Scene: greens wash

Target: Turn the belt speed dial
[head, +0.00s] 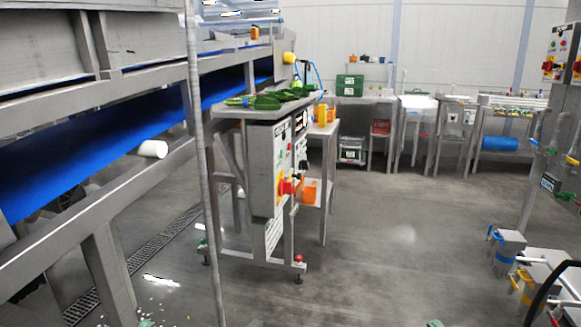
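Small dark controls and labels (301,135) show higher up, seen at a steep angle. I cannot tell which of them is the belt speed dial. The blue belt (100,145) runs along the left under a grey steel frame. I cannot make out either of my grippers in this view.
A second control box (561,55) with red and yellow knobs is at the right edge. Buckets (508,250) stand at lower right. Benches line the back wall. The grey floor (400,240) in the middle is clear.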

